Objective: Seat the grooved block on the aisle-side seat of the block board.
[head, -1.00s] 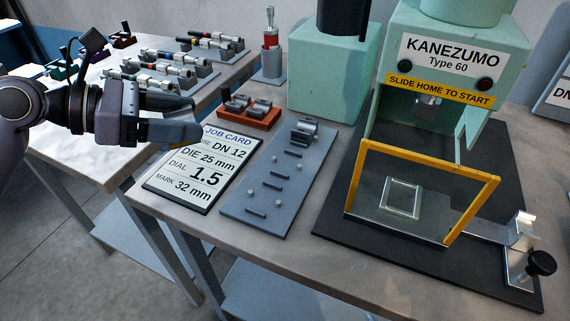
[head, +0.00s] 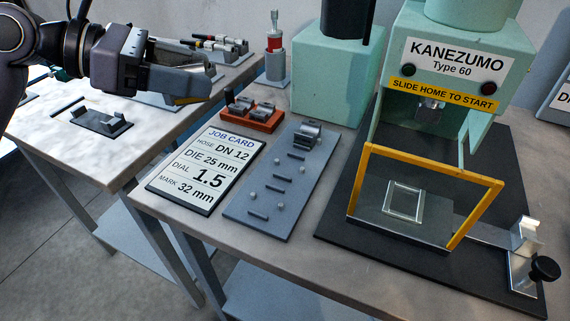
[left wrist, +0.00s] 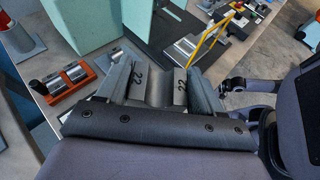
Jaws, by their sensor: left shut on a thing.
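The block board (head: 245,196) is a long blue-grey plate with small pegs and bars. A grey grooved block (head: 308,134) sits at its far end; the nearer part is bare. My left gripper (head: 193,92) is above the back of the job card, left of the board and apart from it. In the left wrist view its fingers (left wrist: 157,88) are shut on a grey grooved block (left wrist: 155,92) marked 22 on both sides. The head view barely shows this held block.
The orange tray (head: 262,124) with metal pieces stands behind the job card (head: 208,166). Right of the board stands the green press (head: 450,30) with its yellow-framed guard (head: 370,192). On the left table lies a dark holder (head: 100,122). A gap separates the two tables.

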